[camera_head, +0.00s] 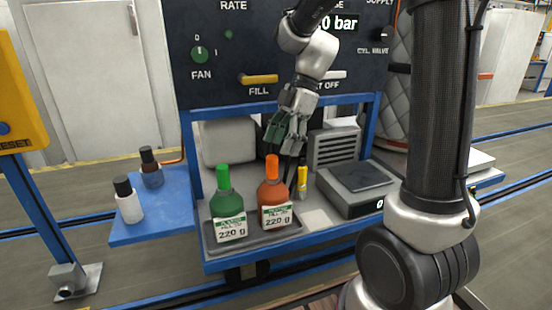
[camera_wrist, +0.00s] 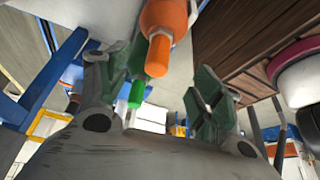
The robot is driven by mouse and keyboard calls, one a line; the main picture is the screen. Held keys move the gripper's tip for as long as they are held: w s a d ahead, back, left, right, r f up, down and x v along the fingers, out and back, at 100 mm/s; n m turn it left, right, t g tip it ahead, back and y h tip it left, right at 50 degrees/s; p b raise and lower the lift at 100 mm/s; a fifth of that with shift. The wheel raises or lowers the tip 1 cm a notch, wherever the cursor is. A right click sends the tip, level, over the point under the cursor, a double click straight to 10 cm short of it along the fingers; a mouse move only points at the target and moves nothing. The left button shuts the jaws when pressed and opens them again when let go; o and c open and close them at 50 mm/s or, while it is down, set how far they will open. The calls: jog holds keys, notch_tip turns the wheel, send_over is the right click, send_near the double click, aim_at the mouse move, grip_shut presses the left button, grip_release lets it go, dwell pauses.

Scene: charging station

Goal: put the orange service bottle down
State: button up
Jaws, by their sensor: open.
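The orange service bottle (camera_head: 272,195) stands upright on a grey tray (camera_head: 252,243), with a white 220 g label on its front. The green bottle (camera_head: 226,208) stands upright to its left on the same tray. My gripper (camera_head: 283,140) is open and empty, just above and behind the orange bottle's cap in the head view, apart from it as far as I can tell. In the wrist view my open gripper (camera_wrist: 150,75) has its fingers wide apart. The orange bottle (camera_wrist: 165,18) shows at the top there, and the green bottle (camera_wrist: 137,92) partly behind it.
A yellow tube (camera_head: 302,179) stands right of the orange bottle. A grey scale (camera_head: 350,184) sits further right. A blue side shelf (camera_head: 155,222) at left holds a white bottle (camera_head: 129,205) and a dark bottle (camera_head: 152,172). The control panel (camera_head: 225,75) rises behind the bench.

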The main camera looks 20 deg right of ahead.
jog(key=s+d+r+m+t+h, duration=0.2)
jog(key=s+d+m, duration=0.4)
jog(key=s+m, duration=0.3)
jog(key=s+d+r+m+t+h, duration=0.2)
jog(key=s+d+m, duration=0.4)
jog(key=s+m, duration=0.4)
jog(key=shift+r+m+t+h, duration=0.4)
jog(key=shift+r+m+t, duration=0.1)
jog(key=shift+r+t, duration=0.15)
